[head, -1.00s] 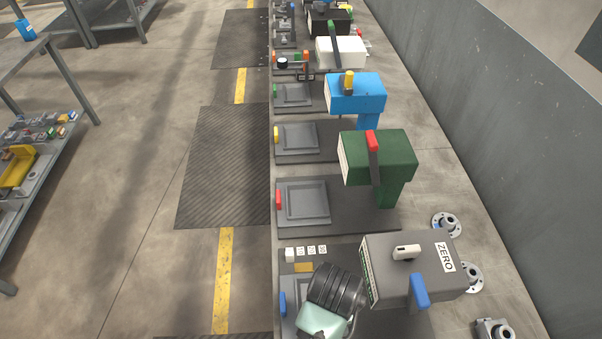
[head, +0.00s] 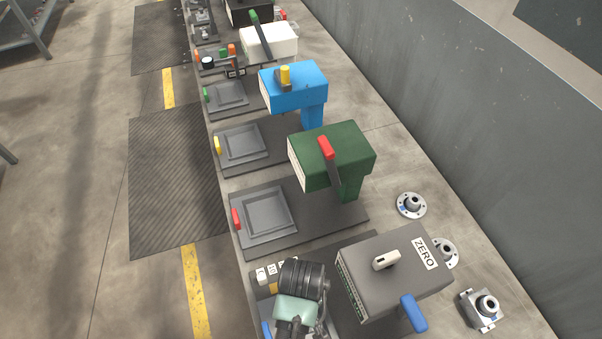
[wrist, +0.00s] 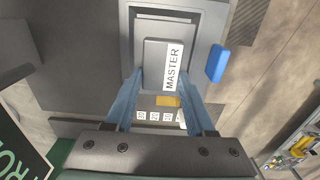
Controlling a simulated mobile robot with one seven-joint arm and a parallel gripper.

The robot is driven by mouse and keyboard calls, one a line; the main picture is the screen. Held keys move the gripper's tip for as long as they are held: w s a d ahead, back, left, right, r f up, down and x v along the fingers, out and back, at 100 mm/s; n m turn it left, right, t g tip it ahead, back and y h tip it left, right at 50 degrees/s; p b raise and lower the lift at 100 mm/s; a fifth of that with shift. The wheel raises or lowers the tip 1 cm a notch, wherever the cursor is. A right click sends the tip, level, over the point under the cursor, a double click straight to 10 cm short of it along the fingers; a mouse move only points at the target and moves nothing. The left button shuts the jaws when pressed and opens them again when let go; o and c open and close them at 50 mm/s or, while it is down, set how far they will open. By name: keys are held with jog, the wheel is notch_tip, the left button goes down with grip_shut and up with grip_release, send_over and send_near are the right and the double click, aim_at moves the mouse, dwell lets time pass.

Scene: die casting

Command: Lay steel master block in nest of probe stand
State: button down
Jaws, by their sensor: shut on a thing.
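The steel master block, a grey block with a white MASTER label (wrist: 155,65), is between the blue fingers of my gripper (wrist: 164,80) in the wrist view. My gripper is shut on it. Below the block is the nest (wrist: 129,45), a grey stepped square frame on the base of the probe stand. The block overlaps the nest's inner area; I cannot tell whether it touches the floor of the nest. The probe stand (head: 392,270) is grey, with a ZERO label and a blue lever, at the lower right in the head view. My wrist hides the nest and block there.
A blue tab (wrist: 216,63) stands beside the nest. Small white numbered tiles (head: 272,270) lie next to it. A green stand (head: 332,155) and a blue stand (head: 293,87) stand farther along the bench. Flanged metal parts (head: 411,205) lie to the right.

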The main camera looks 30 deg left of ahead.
jog(key=shift+f, duration=1.8)
jog(key=shift+f, duration=0.15)
jog(key=c, duration=0.5)
grip_release()
notch_tip(320, 180, up, 11)
jog(key=shift+r, duration=0.6)
